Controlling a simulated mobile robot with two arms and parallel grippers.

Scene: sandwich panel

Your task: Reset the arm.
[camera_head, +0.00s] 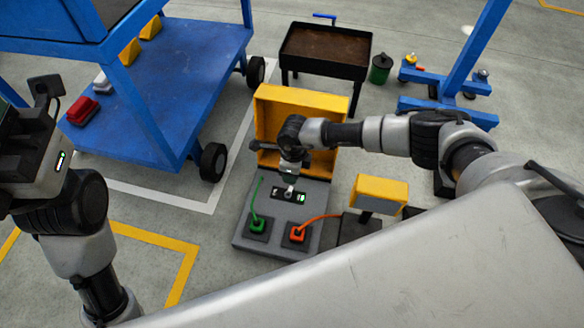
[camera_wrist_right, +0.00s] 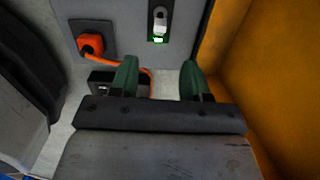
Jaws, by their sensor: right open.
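The grey panel (camera_head: 245,225) lies on the floor in front of a raised yellow cover (camera_head: 270,110). At its middle is a black switch plate with a light-coloured lever (camera_head: 289,191) and a lit green indicator (camera_head: 300,197). The lever also shows in the right wrist view (camera_wrist_right: 160,20), above the green light (camera_wrist_right: 158,40). My right gripper (camera_wrist_right: 158,78) has its two green fingers apart with nothing between them. In the head view it is over the panel, close to the lever; contact cannot be told. My left gripper (camera_head: 12,96) is at the left edge, partly cut off.
A green plug (camera_head: 257,225) and an orange plug (camera_head: 297,233) with cables sit on the panel's near side. A yellow box (camera_head: 380,192) stands to the right. A blue cart (camera_head: 190,60) is at left, a dark tray stand (camera_head: 325,50) behind, a blue frame (camera_head: 450,85) at right.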

